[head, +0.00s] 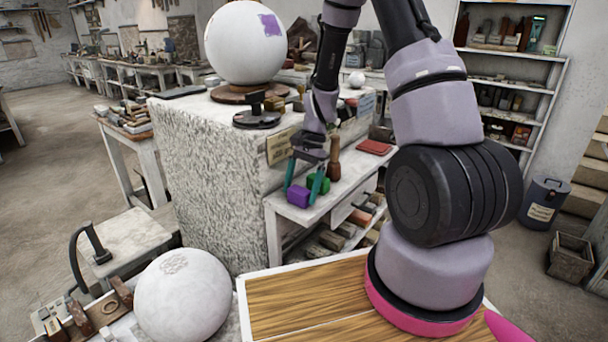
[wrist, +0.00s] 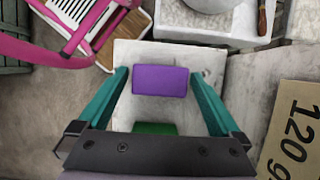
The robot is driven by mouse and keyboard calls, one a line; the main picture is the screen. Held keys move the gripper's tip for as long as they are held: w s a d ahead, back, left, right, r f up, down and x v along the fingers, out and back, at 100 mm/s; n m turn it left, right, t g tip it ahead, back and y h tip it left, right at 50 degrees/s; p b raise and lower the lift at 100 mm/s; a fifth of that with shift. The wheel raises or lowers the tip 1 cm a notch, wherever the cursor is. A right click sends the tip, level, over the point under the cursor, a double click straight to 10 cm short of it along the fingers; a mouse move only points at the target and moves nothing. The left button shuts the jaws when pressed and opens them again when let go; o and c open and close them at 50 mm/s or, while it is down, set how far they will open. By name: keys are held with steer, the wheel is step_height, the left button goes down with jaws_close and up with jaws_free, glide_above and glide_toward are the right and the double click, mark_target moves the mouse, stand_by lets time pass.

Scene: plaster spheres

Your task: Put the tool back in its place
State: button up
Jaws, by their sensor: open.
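A purple block (head: 298,196) lies on the small white ledge (head: 336,192) beside the big plaster block. A green block (head: 319,183) lies just behind it. My gripper (head: 301,193) has teal fingers and is open, with a finger on either side of the purple block. In the wrist view the purple block (wrist: 160,81) sits between the fingertips, with a gap on both sides. The green block (wrist: 155,128) is partly hidden by the gripper's dark body. I cannot tell which item is the tool.
A wooden-handled item (head: 334,160) and a red flat item (head: 374,147) are near my gripper on the ledge. A card reading "120 g" (wrist: 292,130) shows in the wrist view. A large white sphere (head: 245,43) with a purple patch stands above; another sphere (head: 182,294) is lower left.

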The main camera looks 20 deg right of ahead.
steer(key=v, duration=1.1)
steer(key=s+r+n+t+h, duration=0.1)
steer(key=s+r+n+t, duration=0.35)
steer(key=r, duration=1.25)
steer(key=s+d+r+n+t, duration=0.2)
steer(key=s+r+t, duration=0.3)
steer(key=s+r, duration=0.4)
steer(key=s, duration=0.4)
steer(key=shift+h, duration=0.4)
steer(key=shift+t, duration=0.25)
